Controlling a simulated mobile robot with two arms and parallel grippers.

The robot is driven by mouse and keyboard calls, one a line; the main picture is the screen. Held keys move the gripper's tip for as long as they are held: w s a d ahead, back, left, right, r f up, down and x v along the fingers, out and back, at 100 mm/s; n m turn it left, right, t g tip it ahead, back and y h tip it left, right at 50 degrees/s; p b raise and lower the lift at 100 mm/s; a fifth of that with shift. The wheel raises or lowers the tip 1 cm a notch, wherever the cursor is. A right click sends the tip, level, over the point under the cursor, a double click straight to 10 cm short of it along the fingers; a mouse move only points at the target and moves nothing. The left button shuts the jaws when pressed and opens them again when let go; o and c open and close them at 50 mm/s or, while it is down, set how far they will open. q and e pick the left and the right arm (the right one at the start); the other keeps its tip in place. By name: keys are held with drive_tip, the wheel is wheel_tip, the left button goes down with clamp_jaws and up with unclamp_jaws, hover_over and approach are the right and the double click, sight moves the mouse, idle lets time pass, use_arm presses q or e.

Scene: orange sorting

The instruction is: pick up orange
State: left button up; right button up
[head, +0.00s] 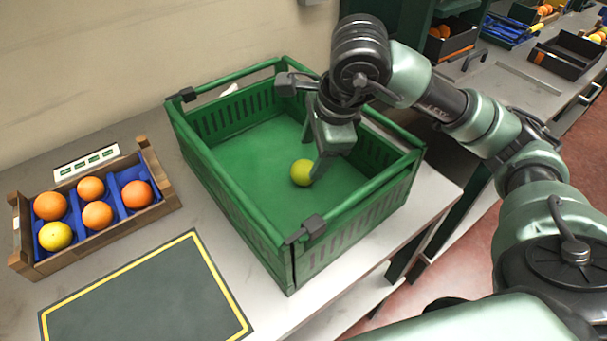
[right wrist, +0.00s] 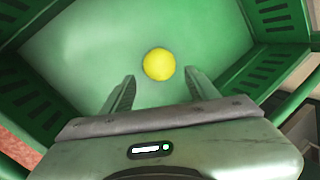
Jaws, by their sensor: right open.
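A single yellow fruit (head: 301,172) lies on the floor of the green crate (head: 228,196). My right gripper (head: 322,160) is inside the crate, pointing down just above and beside the yellow fruit, partly overlapping it in the head view. In the right wrist view the yellow fruit (right wrist: 159,64) lies beyond the open, empty fingertips (right wrist: 160,80), roughly centred between them. Several oranges (head: 97,214) and a yellow fruit (head: 55,236) sit in a wooden box (head: 160,209) with a blue insert at the left. My left gripper is out of view.
A dark mat with a yellow border (head: 145,300) lies on the table in front. The crate walls surround my right gripper. A wall stands behind. More bins, including a black one (head: 566,55), stand on a far counter at the upper right.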

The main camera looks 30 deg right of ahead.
sight(306, 166)
drive_tip(key=p+x, duration=0.1)
drive_tip(key=x, duration=0.5)
drive_tip(key=shift+f, duration=0.2)
drive_tip(key=c, duration=1.2)
drive_tip(key=shift+r, duration=0.1)
